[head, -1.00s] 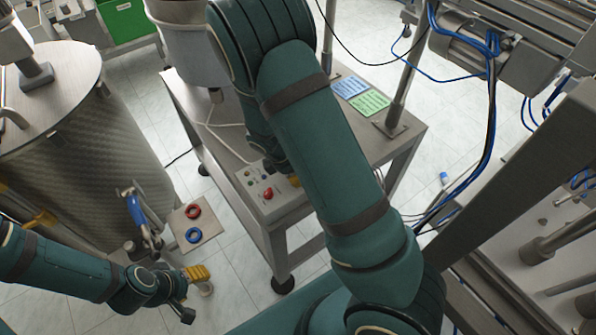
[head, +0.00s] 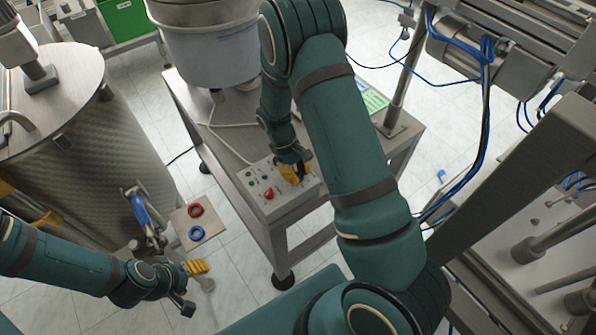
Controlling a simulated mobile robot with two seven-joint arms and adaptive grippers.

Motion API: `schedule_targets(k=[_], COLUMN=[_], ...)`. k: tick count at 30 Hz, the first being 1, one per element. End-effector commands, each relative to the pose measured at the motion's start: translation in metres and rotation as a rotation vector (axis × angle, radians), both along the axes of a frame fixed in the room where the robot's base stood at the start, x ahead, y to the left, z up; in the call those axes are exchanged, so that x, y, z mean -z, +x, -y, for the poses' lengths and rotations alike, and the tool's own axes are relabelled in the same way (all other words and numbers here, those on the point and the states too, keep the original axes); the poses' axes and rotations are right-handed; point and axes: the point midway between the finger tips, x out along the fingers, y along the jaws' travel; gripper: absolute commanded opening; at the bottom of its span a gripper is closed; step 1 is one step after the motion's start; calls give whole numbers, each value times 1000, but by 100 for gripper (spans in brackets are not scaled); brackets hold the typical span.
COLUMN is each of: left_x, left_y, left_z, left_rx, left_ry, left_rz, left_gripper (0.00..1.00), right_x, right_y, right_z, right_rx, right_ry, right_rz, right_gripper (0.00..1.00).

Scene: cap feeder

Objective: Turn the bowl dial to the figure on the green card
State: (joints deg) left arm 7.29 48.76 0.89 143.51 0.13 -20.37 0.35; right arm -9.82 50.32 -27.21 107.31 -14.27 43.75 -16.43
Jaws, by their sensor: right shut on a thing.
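The control box (head: 268,199) sits on the front of the steel table, with a red button (head: 269,194) and several small buttons on its face. My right gripper (head: 294,174), with yellow fingers, points down at the right part of this box and is shut on the bowl dial, which the fingers hide. The green card (head: 375,101) lies on the table behind my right arm; its figure is too small to read. My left gripper (head: 197,268) hangs low at the left, over the floor, away from the box; its opening cannot be made out.
A large pale bowl (head: 207,50) stands on the table (head: 235,150). A blue card is mostly hidden by my arm. A steel drum (head: 100,150) is at left, beside a small plate with red (head: 195,210) and blue (head: 195,233) rings. Metal framework fills the right.

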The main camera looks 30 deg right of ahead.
Motion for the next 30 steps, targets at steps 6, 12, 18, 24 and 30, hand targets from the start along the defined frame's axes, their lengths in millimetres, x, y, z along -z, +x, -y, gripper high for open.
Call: schedule_targets(k=[6, 12, 18, 24, 30], left_x=[-3, -4, -6, -8, -9], left_y=[1, 2, 2, 3, 3], left_z=[0, 0, 0, 0, -1], left_rx=[-2, -2, -4, -4, -6], left_ry=[0, 0, 1, 2, 2], left_rz=[2, 3, 5, 6, 7], left_gripper=[58, 58, 58, 58, 58], right_x=[0, 0, 0, 0, 0], right_y=[0, 1, 1, 0, -1], right_z=[1, 2, 2, 3, 4], right_rx=[207, 398, 587, 778, 967], right_ry=[2, 1, 2, 2, 1], right_rz=[0, 2, 2, 0, 1], right_gripper=[0, 0, 0, 0, 0])
